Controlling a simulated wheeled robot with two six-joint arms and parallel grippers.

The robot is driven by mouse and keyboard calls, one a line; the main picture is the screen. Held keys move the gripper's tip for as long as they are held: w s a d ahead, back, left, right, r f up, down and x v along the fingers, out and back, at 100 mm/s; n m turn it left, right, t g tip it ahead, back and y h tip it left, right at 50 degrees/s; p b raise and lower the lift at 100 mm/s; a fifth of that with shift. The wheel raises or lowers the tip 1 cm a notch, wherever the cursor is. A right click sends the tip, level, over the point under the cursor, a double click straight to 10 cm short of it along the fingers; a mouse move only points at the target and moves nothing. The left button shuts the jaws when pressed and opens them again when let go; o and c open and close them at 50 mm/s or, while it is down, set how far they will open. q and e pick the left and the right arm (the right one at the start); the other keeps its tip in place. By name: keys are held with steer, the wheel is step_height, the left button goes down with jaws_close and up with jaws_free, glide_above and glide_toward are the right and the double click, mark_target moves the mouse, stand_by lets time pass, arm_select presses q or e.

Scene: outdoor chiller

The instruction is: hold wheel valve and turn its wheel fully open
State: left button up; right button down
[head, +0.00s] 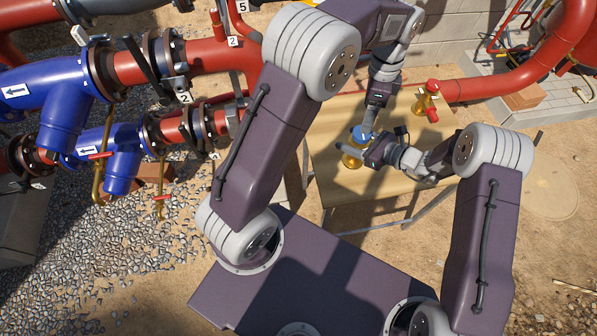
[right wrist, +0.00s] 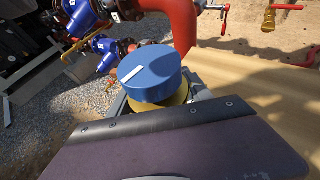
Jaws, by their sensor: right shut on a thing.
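My right gripper (head: 352,150) reaches in from the right and is shut on the brass body, below the wheel. My left gripper (head: 369,118) points down from above, its tips close over the wheel. It does not show in the right wrist view, and its finger gap is too small to read.
Red pipes (head: 205,55) and blue fittings (head: 45,85) fill the left. Another red pipe (head: 490,86) runs behind the table. The table's front part is bare.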

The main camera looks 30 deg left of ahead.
arm_select(q)
steer(key=s+a+r+n, duration=0.1)
steer(key=s+a+r, duration=0.2)
steer(key=r, duration=0.4)
arm_select(e)
steer(key=shift+w, duration=0.1)
arm_select(q)
steer(key=s+a+f+n, duration=0.2)
steer(key=s+f, duration=0.4)
steer(key=s, duration=0.3)
steer(key=s+a+f+n+g, duration=0.1)
steer(key=s+a+f+n, duration=0.2)
steer(key=s+f, duration=0.3)
steer(key=s, duration=0.4)
steer(key=shift+s+g, duration=0.2)
steer(key=shift+g, duration=0.1)
